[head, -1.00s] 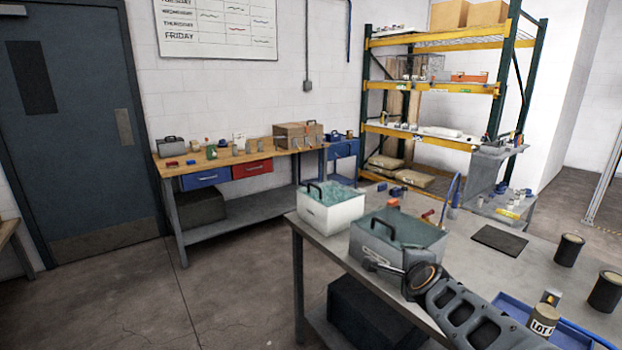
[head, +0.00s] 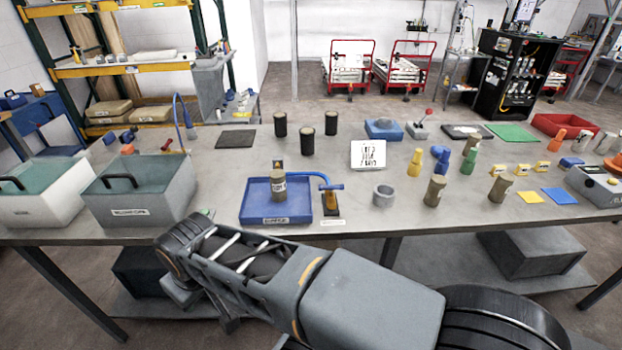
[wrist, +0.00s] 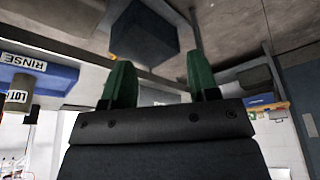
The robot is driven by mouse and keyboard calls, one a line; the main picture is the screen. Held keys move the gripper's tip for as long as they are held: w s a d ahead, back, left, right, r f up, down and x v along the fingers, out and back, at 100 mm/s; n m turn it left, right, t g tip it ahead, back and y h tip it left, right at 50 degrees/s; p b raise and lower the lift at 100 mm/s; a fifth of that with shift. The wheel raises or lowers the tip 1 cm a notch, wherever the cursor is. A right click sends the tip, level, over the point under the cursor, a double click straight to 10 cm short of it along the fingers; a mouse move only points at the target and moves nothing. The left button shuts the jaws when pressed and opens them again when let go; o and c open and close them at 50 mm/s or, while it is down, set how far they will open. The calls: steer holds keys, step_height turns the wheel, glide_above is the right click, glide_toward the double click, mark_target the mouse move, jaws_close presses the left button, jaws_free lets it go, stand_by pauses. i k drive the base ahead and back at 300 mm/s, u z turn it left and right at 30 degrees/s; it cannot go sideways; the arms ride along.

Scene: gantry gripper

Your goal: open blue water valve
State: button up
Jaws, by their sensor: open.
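Several blue fittings lie on the grey table, and I cannot tell for sure which one is the blue water valve. A tall blue gooseneck pipe (head: 182,108) stands at the back left, and a blue block with a round top (head: 383,129) at the back middle. My gripper (wrist: 163,85) shows two green fingers spread apart with nothing between them. My arm is in front of the table's near edge; its fingers are not clear in the head view.
Several black cylinders (head: 308,140), a white sign (head: 368,155) and tan cans (head: 435,190) stand on the table. A dark box (wrist: 145,38) shows in the wrist view.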

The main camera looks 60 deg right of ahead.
mark_target(341, 187)
steer(key=z, duration=0.9)
steer(key=k, duration=0.35)
steer(key=z, duration=0.9)
steer(key=i, duration=0.4)
steer(key=u, duration=0.2)
steer(key=k, duration=0.1)
steer(key=u, duration=0.2)
